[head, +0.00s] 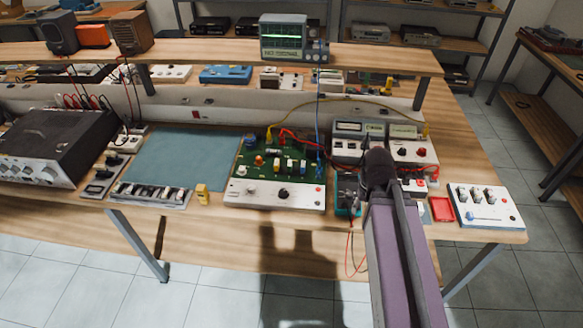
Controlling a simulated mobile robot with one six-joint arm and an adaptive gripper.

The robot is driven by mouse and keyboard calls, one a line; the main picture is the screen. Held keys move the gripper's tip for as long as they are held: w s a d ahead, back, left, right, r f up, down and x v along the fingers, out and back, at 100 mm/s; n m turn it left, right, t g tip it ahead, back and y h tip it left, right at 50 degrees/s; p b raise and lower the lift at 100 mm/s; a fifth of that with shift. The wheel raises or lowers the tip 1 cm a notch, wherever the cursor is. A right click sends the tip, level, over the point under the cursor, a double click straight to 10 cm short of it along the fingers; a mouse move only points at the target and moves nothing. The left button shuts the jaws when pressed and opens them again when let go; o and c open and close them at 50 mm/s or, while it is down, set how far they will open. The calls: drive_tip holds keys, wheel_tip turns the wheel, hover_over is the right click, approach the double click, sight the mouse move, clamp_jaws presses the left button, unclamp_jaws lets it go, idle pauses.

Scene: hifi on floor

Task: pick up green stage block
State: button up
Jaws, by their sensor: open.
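A green circuit board (268,160) with a white front panel and colored parts lies flat on the bench, left of my arm. A small teal-green block (342,209) shows at the bench's front edge, partly hidden beside my arm. I cannot tell which of these is the green stage block. My arm reaches in from the lower right to a dark rounded joint over the bench. My gripper is not visible; what lies beyond and below that joint is hidden.
A white module (486,207) and a red block (442,210) lie to the right; a small yellow block (202,194) is left. Meters (360,128) stand behind my arm. Wires cross the board. An oscilloscope (283,38) sits on the raised shelf. A teal mat (180,155) is bare.

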drive_tip(key=w+a+r+p, duration=0.2)
drive_tip(key=w+a, duration=1)
drive_tip(key=w, duration=0.1)
drive_tip(key=w+a+r+p, duration=0.2)
drive_tip(key=w+a+p, duration=0.1)
drive_tip(key=w+a, duration=0.9)
drive_tip(key=shift+w+r, duration=0.4)
drive_tip(key=shift+w, duration=0.45)
drive_tip(key=shift+d+f, duration=0.1)
drive_tip(key=shift+f, duration=0.05)
drive_tip(key=b, duration=0.9)
hover_over(290, 163)
drive_tip(key=f, duration=0.8)
drive_tip(key=shift+w+a+f, duration=0.15)
drive_tip(key=shift+w+a, duration=0.15)
drive_tip(key=shift+f, duration=0.15)
drive_tip(key=f+b, duration=0.2)
drive_tip(key=shift+s+d+f+b, duration=0.25)
drive_tip(key=shift+f+b, duration=1.2)
